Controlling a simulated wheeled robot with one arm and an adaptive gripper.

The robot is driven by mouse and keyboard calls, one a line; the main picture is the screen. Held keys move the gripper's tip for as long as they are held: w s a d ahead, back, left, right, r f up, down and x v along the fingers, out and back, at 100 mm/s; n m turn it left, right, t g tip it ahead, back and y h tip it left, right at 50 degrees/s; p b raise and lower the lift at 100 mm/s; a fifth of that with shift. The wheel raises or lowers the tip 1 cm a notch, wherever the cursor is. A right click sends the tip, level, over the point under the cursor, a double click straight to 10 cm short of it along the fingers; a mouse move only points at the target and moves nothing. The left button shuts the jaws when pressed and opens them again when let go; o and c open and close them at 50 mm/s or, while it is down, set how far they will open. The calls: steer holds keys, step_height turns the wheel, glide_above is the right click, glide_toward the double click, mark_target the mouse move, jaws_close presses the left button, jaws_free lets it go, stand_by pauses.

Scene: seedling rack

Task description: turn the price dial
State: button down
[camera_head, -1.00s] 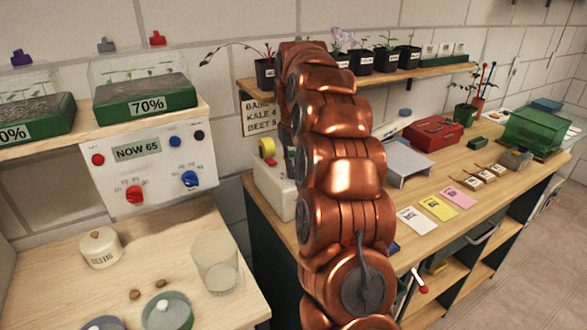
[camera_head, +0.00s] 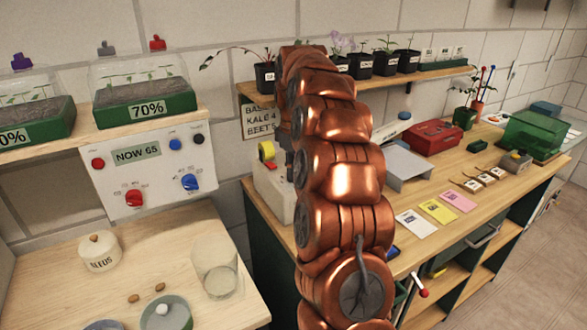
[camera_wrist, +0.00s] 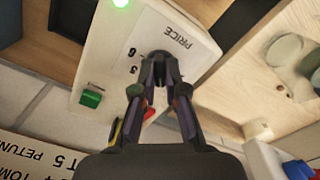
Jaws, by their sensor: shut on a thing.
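The price dial (camera_wrist: 159,57) is a small dark knob on the white machine (camera_wrist: 112,40), beside the word PRICE, which appears upside down in the wrist view. Digits are printed to the left of the dial. My gripper (camera_wrist: 159,76) is shut on the dial, its two dark fingers meeting around it and hiding most of it. In the head view the white machine (camera_head: 270,196) stands at the left end of the bench, partly behind my copper arm. The dial cannot be made out there.
The machine has a green button (camera_wrist: 91,98) and a lit green lamp (camera_wrist: 120,3). A shelf (camera_head: 430,76) with potted seedlings hangs above. A grey stand (camera_head: 404,166) and red box (camera_head: 434,134) stand to the right.

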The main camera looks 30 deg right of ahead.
steer(key=shift+n, duration=0.4)
steer(key=c, duration=1.2)
jaws_free()
steer(key=shift+r, duration=0.15)
steer(key=shift+r, duration=3.6)
